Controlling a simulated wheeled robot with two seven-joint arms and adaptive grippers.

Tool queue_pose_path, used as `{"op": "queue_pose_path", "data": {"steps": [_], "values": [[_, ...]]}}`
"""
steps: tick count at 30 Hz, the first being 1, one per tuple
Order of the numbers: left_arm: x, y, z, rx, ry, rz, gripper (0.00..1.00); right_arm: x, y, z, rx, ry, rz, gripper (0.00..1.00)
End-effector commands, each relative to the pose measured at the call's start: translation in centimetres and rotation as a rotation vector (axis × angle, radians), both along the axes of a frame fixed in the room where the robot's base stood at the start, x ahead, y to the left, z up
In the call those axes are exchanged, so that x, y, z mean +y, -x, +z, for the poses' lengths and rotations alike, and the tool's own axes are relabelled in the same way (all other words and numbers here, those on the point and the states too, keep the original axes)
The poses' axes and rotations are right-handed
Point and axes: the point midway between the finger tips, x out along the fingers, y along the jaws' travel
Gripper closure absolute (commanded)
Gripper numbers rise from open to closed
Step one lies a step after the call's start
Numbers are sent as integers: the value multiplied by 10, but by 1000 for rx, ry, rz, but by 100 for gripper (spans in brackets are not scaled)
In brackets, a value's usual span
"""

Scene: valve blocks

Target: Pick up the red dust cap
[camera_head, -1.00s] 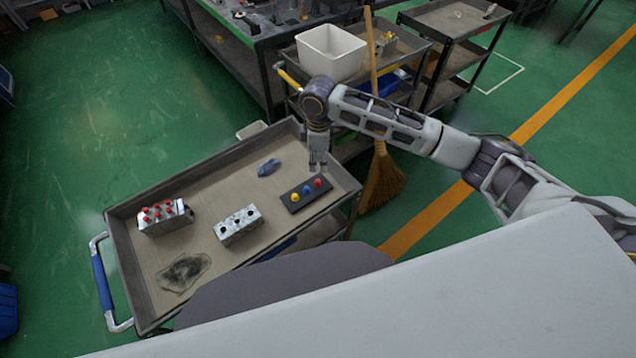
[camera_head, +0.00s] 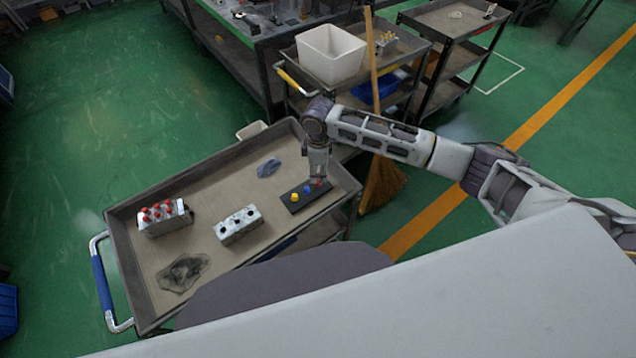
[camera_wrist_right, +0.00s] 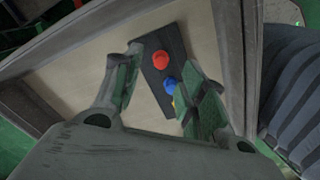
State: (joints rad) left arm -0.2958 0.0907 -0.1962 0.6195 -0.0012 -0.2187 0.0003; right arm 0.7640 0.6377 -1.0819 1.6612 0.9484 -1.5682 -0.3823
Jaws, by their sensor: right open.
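The red dust cap (camera_wrist_right: 161,60) stands at one end of a dark strip (camera_wrist_right: 152,83) on the cart's tray, in line with a blue cap (camera_wrist_right: 169,84) and a yellow cap. In the head view the red cap (camera_head: 319,183) is partly hidden by my right gripper (camera_head: 317,181), whose fingertips are right at it. In the right wrist view my right gripper (camera_wrist_right: 158,88) is open, with the red cap showing between and just beyond its fingertips. I cannot tell the exact height gap. The yellow cap (camera_head: 294,197) shows clearly in the head view. My left gripper is not in view.
On the same cart tray (camera_head: 215,185) stand a block with several red caps (camera_head: 163,214) and a silver block with dark holes (camera_head: 238,225). A broom (camera_head: 380,182) leans behind the cart.

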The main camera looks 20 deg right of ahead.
Motion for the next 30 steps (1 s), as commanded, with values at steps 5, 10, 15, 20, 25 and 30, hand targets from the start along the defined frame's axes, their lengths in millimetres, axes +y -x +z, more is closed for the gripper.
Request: {"op": "queue_pose_path", "data": {"steps": [5,10,15,20,25,30], "values": [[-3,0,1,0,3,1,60,1,1,-16,3,1,-1,58],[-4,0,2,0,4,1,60,2,1,-35,2,0,0,58],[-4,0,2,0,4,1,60,2,1,-47,1,1,0,58],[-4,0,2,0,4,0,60,2,1,-49,0,0,0,58],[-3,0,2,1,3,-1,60,2,1,-49,0,1,0,58],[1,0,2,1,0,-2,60,2,1,-49,0,1,0,58]]}}
